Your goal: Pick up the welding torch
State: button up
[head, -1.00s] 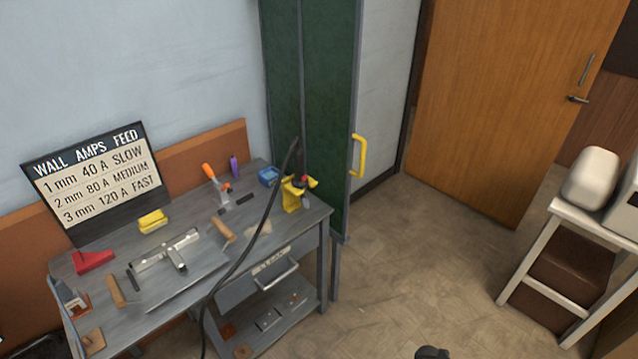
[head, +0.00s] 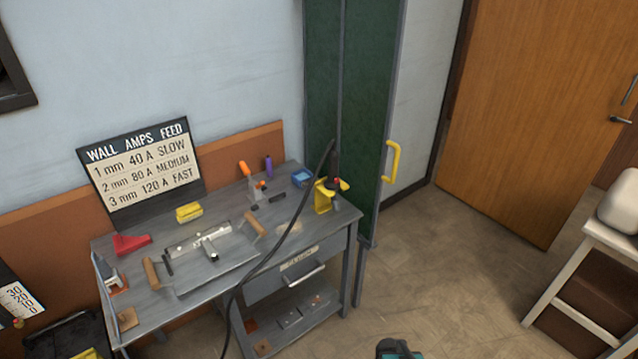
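The welding torch (head: 334,172) rests upright in a yellow holder (head: 323,199) at the right end of the grey workbench (head: 222,274). It is dark, with a small red part near the holder. Its thick black cable (head: 283,241) arches over the bench front and hangs down past the drawer. My gripper is not in view. Only a dark and teal rounded part, which looks like part of my arm, shows at the bottom edge, well short of the bench.
A metal frame jig (head: 211,243), yellow sponge (head: 189,212), red wedge (head: 131,244), orange-handled clamp (head: 247,172) and blue box (head: 302,178) lie on the bench. A green cabinet (head: 366,120) with a yellow handle stands close behind the torch. Floor at right (head: 440,270) is clear.

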aim_at(329, 183)
jog(key=u, duration=0.3)
jog(key=i, duration=1)
jog(key=z, duration=0.25)
jog(key=k, duration=0.65)
jog(key=u, duration=2.55)
